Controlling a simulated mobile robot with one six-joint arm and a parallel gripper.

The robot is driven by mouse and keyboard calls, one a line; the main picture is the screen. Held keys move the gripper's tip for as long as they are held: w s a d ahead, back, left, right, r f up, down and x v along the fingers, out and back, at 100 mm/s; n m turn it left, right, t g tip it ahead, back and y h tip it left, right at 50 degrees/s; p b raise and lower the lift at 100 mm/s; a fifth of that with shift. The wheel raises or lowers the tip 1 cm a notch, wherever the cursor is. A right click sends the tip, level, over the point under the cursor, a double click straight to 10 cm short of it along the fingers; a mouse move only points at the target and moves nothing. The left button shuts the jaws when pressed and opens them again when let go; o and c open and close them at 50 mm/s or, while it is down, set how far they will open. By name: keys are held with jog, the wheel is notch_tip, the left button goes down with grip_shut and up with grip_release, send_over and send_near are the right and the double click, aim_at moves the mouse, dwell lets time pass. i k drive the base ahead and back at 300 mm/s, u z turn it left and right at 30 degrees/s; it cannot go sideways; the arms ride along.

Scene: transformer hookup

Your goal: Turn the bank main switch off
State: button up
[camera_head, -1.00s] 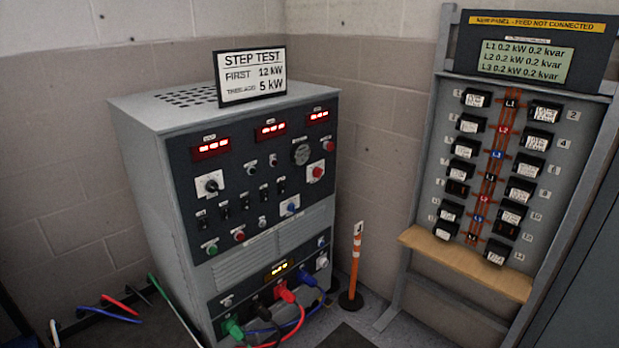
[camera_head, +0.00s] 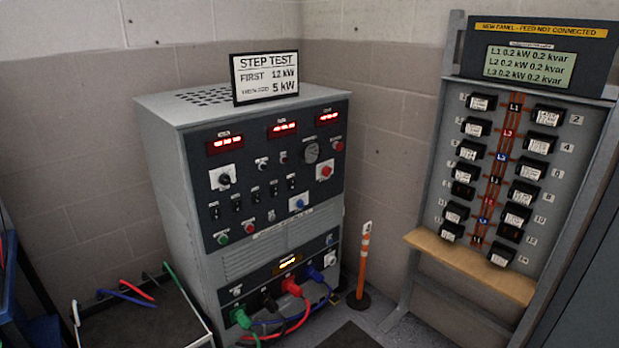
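The grey load bank cabinet (camera_head: 187,225) stands left of centre with a dark control face. A black rotary knob on a white plate (camera_head: 224,179) is at its upper left. A red knob on a white plate (camera_head: 325,172) is at the right, and a blue knob on a white plate (camera_head: 299,204) is lower down. Several small black toggles (camera_head: 256,195) run between them. The labels are too small to read, so I cannot tell which one is the bank main switch. Three red displays (camera_head: 284,128) are lit. My gripper is not in view.
Coloured cables plug into the cabinet's lower front, including a red plug (camera_head: 291,287). An orange-and-white post (camera_head: 364,262) stands right of it. A panel with a wooden shelf (camera_head: 470,267) is at the right. A tray with cable ends (camera_head: 140,318) is lower left.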

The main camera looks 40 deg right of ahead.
aim_at(326, 172)
jog(key=u, duration=0.7)
jog(key=k, duration=1.05)
jog(key=z, duration=0.7)
jog(key=i, duration=1)
jog(key=u, duration=0.1)
